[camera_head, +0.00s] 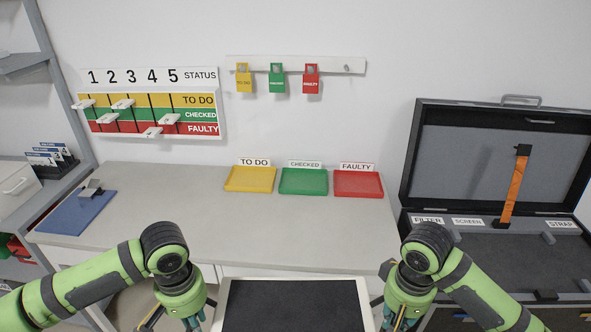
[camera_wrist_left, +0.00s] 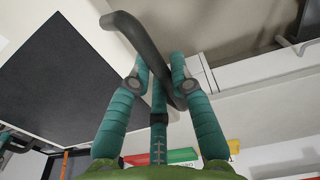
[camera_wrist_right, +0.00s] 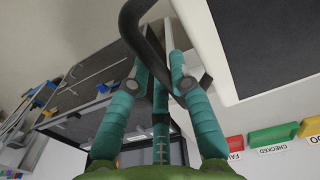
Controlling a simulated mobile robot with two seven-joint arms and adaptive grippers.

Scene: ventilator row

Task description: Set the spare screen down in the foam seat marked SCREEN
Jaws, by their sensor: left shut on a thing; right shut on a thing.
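The spare screen (camera_head: 293,306), a dark panel with a pale frame, is at the bottom middle of the head view, between my two grippers. Its lower part is cut off. My left gripper (camera_wrist_left: 163,66) is shut on a dark bent handle at the screen's left side. My right gripper (camera_wrist_right: 158,64) is shut on a matching handle at the right side. The panel also shows in the left wrist view (camera_wrist_left: 65,75) and the right wrist view (camera_wrist_right: 265,45). The SCREEN label (camera_head: 467,222) is on the open case at right, between FILTER and STRAP. The seat below is partly hidden by my right arm.
The case's raised lid (camera_head: 460,155) has an orange strap (camera_head: 513,188). The bench (camera_head: 170,190) carries a yellow tray (camera_head: 250,180), green tray (camera_head: 303,182), red tray (camera_head: 358,184) and blue mat (camera_head: 75,213). Shelves (camera_head: 20,75) stand at left. The bench's middle is clear.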

